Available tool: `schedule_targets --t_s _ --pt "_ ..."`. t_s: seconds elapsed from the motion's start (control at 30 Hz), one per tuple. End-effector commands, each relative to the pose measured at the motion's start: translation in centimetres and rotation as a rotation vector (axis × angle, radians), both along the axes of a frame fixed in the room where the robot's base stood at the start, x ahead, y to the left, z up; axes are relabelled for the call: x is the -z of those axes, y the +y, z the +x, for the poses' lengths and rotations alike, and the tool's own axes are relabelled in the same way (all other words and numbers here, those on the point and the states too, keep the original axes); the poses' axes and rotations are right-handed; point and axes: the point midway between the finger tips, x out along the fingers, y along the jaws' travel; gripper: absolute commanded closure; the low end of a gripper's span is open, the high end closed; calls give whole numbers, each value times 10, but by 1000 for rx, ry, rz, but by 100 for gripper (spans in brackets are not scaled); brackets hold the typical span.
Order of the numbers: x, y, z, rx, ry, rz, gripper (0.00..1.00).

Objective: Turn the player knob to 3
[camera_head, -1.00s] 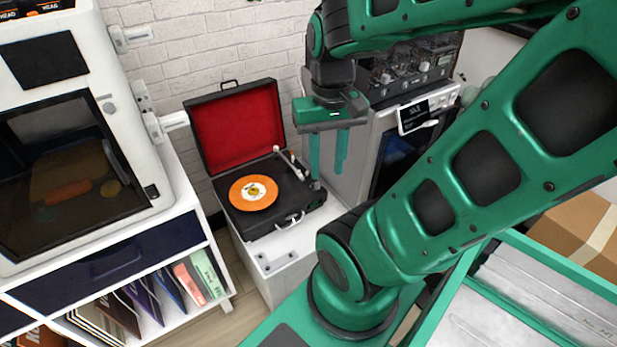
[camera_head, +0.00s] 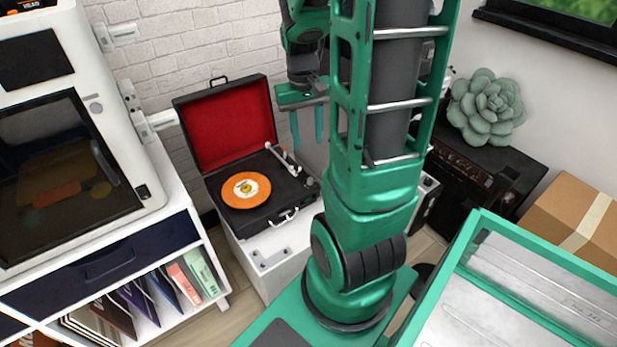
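The record player (camera_head: 262,209) is a black suitcase model with its red-lined lid open, and an orange record (camera_head: 245,190) lies on it. Its tonearm (camera_head: 281,157) shows at the back right of the deck. A small knob (camera_head: 309,181) seems to sit near the deck's right front corner, too small to read any number. My gripper (camera_head: 307,127) hangs above and behind the right side of the player, fingers pointing down. The two teal fingers are apart with nothing between them. They do not appear to touch the player.
The player stands on a white cabinet (camera_head: 270,258). A white machine (camera_head: 150,178) on a shelf unit with record sleeves (camera_head: 168,283) stands at left. A succulent (camera_head: 486,108) on a black amplifier and a cardboard box (camera_head: 560,215) are at right. My arm hides the middle.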

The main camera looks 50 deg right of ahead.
Motion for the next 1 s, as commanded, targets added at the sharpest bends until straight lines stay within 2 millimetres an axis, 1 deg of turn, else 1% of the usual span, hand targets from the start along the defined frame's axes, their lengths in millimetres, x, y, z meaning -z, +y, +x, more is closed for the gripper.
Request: schedule_targets --t_s 0.03,0.1,0.17,0.3,0.4,0.5,0.63,0.7,0.87,1.0 --pt "14 -12 9 7 8 3 63" --pt "31 -27 23 10 8 4 63" --pt "48 -40 34 13 7 7 63" --pt "90 -69 56 20 1 20 63" --pt "122 -87 68 28 -7 31 63" --pt "148 -100 76 35 -17 43 63" --pt "172 -111 82 42 -27 52 63" --pt "180 -115 84 44 -31 55 63" --pt "191 -117 85 45 -34 58 63" --pt "207 -117 85 45 -32 59 63"
